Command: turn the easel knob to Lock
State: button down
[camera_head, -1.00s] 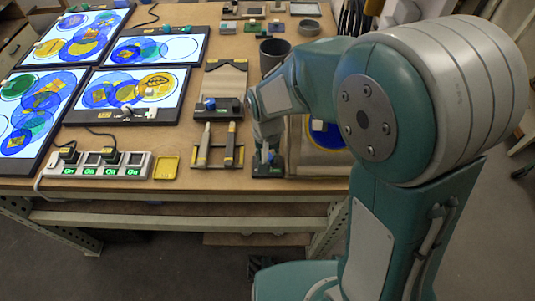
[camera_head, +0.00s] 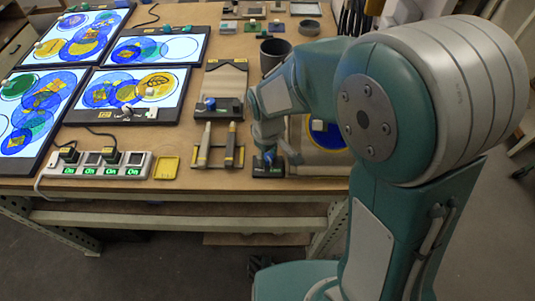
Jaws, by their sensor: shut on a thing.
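The easel (camera_head: 316,160), a wooden stand with a blue and yellow round picture on it, stands at the front right of the table, partly hidden behind my arm.
Two brushes or tools lie on a dark rack (camera_head: 217,165) just left of the knob. A power strip (camera_head: 100,165), a yellow tray (camera_head: 166,168) and several lit panels (camera_head: 127,95) fill the left. A dark cup (camera_head: 274,52) stands behind my arm.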

aim_at(267, 156)
jog(key=shift+n, duration=0.4)
jog(key=shift+c, duration=1.7)
grip_release()
notch_tip(267, 156, up, 12)
jog(key=shift+a, duration=0.15)
